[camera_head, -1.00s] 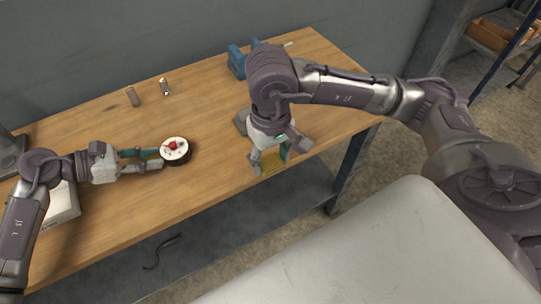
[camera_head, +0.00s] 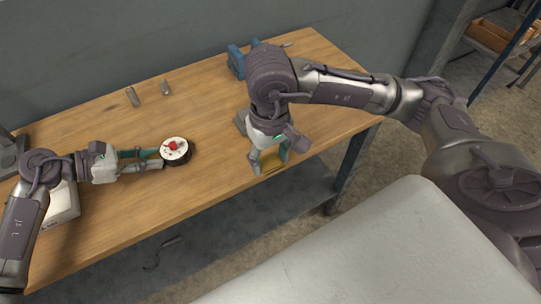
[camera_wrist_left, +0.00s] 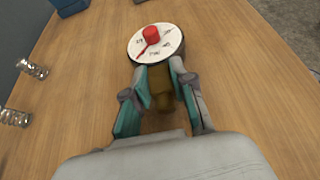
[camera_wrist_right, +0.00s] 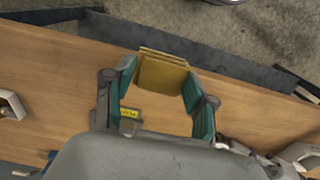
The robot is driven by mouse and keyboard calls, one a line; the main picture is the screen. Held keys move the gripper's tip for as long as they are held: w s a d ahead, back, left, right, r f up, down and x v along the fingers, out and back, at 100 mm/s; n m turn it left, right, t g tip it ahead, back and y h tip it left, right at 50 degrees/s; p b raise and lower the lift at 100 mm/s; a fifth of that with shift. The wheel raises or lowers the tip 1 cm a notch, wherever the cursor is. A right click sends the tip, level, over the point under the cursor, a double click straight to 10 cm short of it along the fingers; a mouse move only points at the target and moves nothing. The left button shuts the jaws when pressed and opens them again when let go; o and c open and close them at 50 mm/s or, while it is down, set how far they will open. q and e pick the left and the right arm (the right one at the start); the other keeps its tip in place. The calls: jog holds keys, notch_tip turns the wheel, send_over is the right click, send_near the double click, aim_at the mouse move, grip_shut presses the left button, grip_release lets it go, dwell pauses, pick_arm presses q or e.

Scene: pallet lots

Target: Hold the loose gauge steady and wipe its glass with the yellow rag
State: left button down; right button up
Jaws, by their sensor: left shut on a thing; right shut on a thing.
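The gauge (camera_head: 174,149) is a round dark-rimmed dial with a white face and a red mark at its middle. In the left wrist view its face (camera_wrist_left: 170,49) carries a red knob-like part, and a brass stem (camera_wrist_left: 161,88) points back between the fingers. My left gripper (camera_head: 158,158) is shut on this stem at the left of the gauge. The yellow rag (camera_head: 272,162) is a folded square pad, also in the right wrist view (camera_wrist_right: 162,76). My right gripper (camera_head: 271,158) is shut on it, near the table's front edge, to the right of and apart from the gauge.
A blue vise-like block (camera_head: 237,63) stands at the table's back. A pale box (camera_head: 66,203) is by my left arm. The wooden tabletop (camera_head: 205,115) is clear between the grippers.

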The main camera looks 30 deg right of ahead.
aim_at(189, 146)
jog(key=w+a+m, duration=0.2)
jog(key=w+m, duration=0.1)
jog(key=w+a+r+m, duration=0.1)
jog(key=w+a+m, duration=0.2)
jog(key=w+a+r+m, duration=0.1)
jog(key=w+a+m, duration=0.1)
jog(key=w+m, duration=0.1)
jog(key=shift+w+a, duration=0.15)
jog(key=shift+w, duration=0.05)
jog(key=w+a+r+m, duration=0.1)
jog(key=w+a+m, duration=0.1)
jog(key=m, duration=0.1)
jog(key=w+a+r+m, duration=0.1)
jog(key=w+a+m, duration=0.1)
jog(key=m, duration=0.1)
jog(key=w+a+r+m, duration=0.1)
jog(key=w+a+m, duration=0.1)
jog(key=shift+w+r+m, duration=0.1)
jog(key=shift+w+m, duration=0.15)
jog(key=shift+m, duration=0.15)
jog(key=shift+f, duration=2.55)
jog(key=shift+f, duration=0.4)
jog(key=shift+w, duration=0.45)
jog(key=shift+s, duration=0.15)
jog(key=shift+s, duration=0.8)
jog(key=shift+w, duration=0.15)
